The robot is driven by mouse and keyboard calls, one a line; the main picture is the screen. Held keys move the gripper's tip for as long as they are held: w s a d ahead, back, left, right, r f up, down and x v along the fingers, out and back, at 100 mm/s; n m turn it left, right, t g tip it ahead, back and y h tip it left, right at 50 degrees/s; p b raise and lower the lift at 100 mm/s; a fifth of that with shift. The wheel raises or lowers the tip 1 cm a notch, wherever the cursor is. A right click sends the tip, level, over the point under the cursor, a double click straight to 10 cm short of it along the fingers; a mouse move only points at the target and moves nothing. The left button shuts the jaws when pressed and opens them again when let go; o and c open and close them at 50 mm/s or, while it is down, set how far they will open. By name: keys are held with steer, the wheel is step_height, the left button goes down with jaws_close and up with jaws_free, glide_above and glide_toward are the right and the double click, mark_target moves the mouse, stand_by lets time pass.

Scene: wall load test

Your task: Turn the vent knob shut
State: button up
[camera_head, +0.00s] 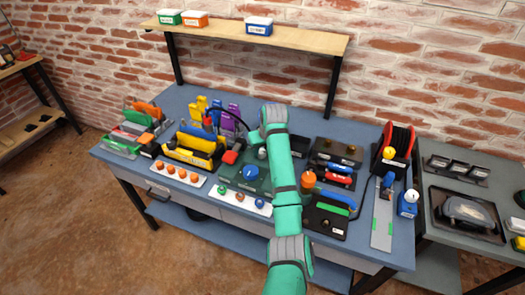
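My teal and grey arm reaches from the bottom edge up over the middle of the workbench and bends at its top. My gripper is small and mostly hidden at the arm's far end, and its fingers cannot be made out. I cannot tell for certain which part is the vent knob. A blue round knob (250,172) sits on a dark green box (232,180) just left of my arm. My arm covers part of the bench right of this box. No label on it is readable.
The blue-grey workbench (180,100) is crowded with tool holders. A raised wooden shelf (300,38) spans the back.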

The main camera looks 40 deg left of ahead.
steer(key=c, duration=0.8)
steer(key=shift+m, duration=0.3)
steer(key=m, duration=0.2)
steer(key=m+t+h, duration=0.1)
steer(key=m, duration=0.2)
steer(key=shift+s+a+r+m+t+h, duration=0.1)
steer(key=shift+s+a+m+t+h, duration=0.1)
steer(key=shift+a+m+t+h, duration=0.15)
steer(key=m+h, duration=0.1)
steer(key=m, duration=0.1)
steer(key=m+h, duration=0.1)
steer(key=m, duration=0.2)
steer(key=shift+a+m+t, duration=0.1)
steer(key=shift+m+t, duration=0.15)
steer(key=m+h, duration=0.1)
steer(key=m, duration=0.1)
steer(key=m+h, duration=0.1)
steer(key=m, duration=0.2)
steer(key=shift+w+a+m, duration=0.1)
steer(key=shift+m, duration=0.2)
